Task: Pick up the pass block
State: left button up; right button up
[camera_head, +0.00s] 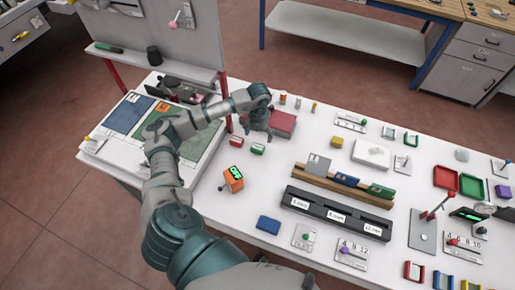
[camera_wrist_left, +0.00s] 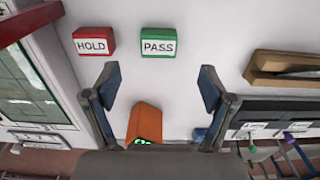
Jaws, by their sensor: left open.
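The pass block is a small green block with a white PASS label (camera_wrist_left: 158,43). It lies on the white table in the left wrist view, and shows in the head view as a small green block (camera_head: 258,149). My left gripper (camera_wrist_left: 159,88) is open and empty. In the wrist view the pass block appears above the gap between its fingertips, apart from them. In the head view my left gripper (camera_head: 257,122) is over the table just behind the block. My right gripper is not in view.
A red HOLD block (camera_wrist_left: 96,41) lies left of the pass block. An orange device with a green display (camera_head: 233,179) stands nearby. A red box (camera_head: 283,124) is right of the gripper. A wooden rack (camera_head: 340,188) and a dark slotted holder (camera_head: 335,215) stand to the right.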

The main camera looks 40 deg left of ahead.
aim_at(257, 146)
pick_arm(q)
notch_tip(257, 146, down, 3)
jog(key=shift+r, duration=0.2)
notch_tip(257, 146, down, 6)
jog(key=shift+s+a+r+p, duration=0.1)
jog(key=shift+s+p, duration=0.05)
jog(key=shift+p, duration=0.35)
jog(key=c, duration=1.2)
